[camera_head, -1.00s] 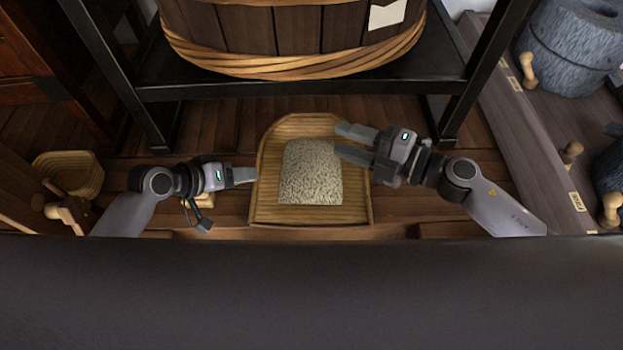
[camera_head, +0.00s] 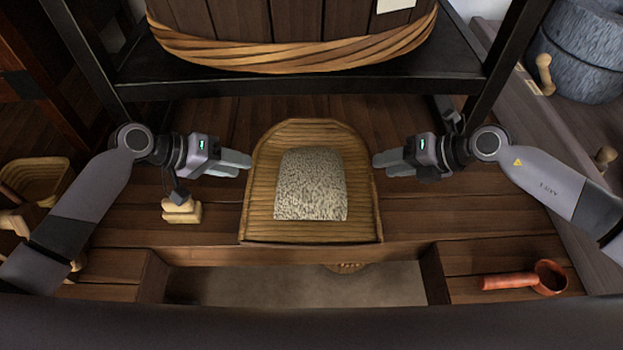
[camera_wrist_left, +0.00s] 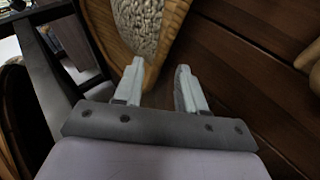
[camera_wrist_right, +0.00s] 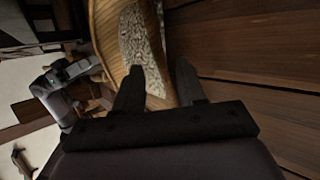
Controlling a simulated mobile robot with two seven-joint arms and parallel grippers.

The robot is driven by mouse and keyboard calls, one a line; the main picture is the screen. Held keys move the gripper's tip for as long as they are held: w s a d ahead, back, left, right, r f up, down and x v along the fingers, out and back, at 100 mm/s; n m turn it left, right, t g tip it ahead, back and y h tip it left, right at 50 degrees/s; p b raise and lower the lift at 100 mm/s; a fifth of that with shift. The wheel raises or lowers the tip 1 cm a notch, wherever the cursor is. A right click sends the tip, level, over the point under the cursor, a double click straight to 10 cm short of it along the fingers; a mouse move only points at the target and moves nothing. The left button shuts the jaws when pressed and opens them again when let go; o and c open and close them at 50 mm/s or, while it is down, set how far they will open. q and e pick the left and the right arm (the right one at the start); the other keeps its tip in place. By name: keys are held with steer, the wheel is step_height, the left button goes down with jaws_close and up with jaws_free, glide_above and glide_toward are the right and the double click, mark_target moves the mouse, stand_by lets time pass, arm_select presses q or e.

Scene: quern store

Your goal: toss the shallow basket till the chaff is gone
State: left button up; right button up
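The shallow basket (camera_head: 262,205), woven and pale brown with a rounded far end and a straight near edge, lies flat on the dark boards. A heap of speckled grey-beige grain (camera_head: 312,185) fills its middle; I cannot tell chaff from grain. My left gripper (camera_head: 249,161) is at the basket's left rim, and my right gripper (camera_head: 376,161) is at its right rim. In the left wrist view, the fingers (camera_wrist_left: 160,68) stand apart with the rim (camera_wrist_left: 152,78) near the left one. In the right wrist view, the rim (camera_wrist_right: 160,98) shows between the parted fingers (camera_wrist_right: 158,70).
A big banded wooden tub (camera_head: 300,50) stands on a black rack just behind the basket. Small pale wooden blocks (camera_head: 181,211) lie left, with a wicker basket (camera_head: 38,178) beyond. A reddish ladle (camera_head: 545,277) lies front right. Stone querns (camera_head: 580,65) stand right.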

mark_target(258, 169)
arm_select(q)
steer(key=shift+x, duration=3.35)
arm_select(e)
steer(key=shift+x, duration=3.35)
arm_select(q)
steer(key=shift+c, duration=0.3)
arm_select(e)
steer(key=shift+c, duration=0.3)
arm_select(q)
jaws_close()
arm_select(e)
jaws_close()
